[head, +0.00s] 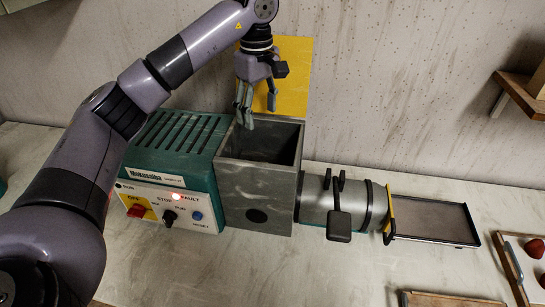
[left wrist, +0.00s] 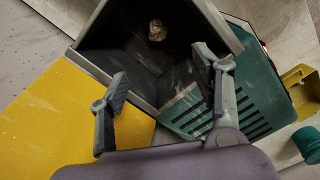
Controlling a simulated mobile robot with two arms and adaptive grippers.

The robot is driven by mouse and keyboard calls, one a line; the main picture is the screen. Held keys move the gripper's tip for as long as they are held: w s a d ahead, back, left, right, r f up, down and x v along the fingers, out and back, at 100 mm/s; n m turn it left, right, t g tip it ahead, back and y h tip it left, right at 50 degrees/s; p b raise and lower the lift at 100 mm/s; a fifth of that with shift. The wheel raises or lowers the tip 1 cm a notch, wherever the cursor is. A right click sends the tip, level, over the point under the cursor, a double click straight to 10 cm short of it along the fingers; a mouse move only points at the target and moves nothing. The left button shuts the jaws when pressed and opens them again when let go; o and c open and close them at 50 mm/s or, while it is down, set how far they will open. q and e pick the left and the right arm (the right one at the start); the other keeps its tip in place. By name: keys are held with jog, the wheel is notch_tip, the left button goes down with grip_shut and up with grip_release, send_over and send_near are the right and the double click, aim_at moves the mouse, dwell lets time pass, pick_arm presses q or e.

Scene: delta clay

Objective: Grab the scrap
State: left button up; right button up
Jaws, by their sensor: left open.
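The scrap appears to be a small tan, rounded lump (left wrist: 157,30) inside the dark hopper, seen in the left wrist view. It lies deep in the hopper near the far inner corner. In the head view the inside is dark and the lump cannot be made out. The grey metal hopper (head: 257,192) stands on the machine, open at the top; its wall also shows in the left wrist view (left wrist: 95,66). My left gripper (head: 257,108) is open and empty, with its fingertips just above the hopper's mouth. It also shows in the left wrist view (left wrist: 162,66), apart from the lump.
The green machine body (head: 180,145) with its control panel (head: 160,207) stands left of the hopper. A yellow panel (head: 293,75) rises behind it. A grey cylinder (head: 350,203) leads right to a dark tray (head: 433,220). A wooden shelf (head: 520,93) juts from the right wall.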

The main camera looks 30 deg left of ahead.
pick_arm(q)
notch_tip(320, 180, down, 11)
jog(key=p, duration=0.2)
jog(key=shift+f+p, duration=0.15)
jog(key=shift+p, duration=0.15)
jog(key=shift+f, duration=0.45)
jog(key=f+p, duration=0.2)
jog(key=f, duration=0.1)
jog(key=f+p, duration=0.1)
jog(key=shift+d+f, duration=0.15)
jog(key=shift+d, duration=0.15)
jog(key=shift+f, duration=0.35)
pick_arm(e)
jog(key=r, duration=0.1)
jog(key=s+r, duration=0.1)
jog(key=r, duration=0.3)
jog(key=shift+s+r, duration=0.2)
jog(key=shift+s, duration=0.15)
pick_arm(q)
jog(key=shift+c, duration=0.3)
jog(key=c, duration=1.2)
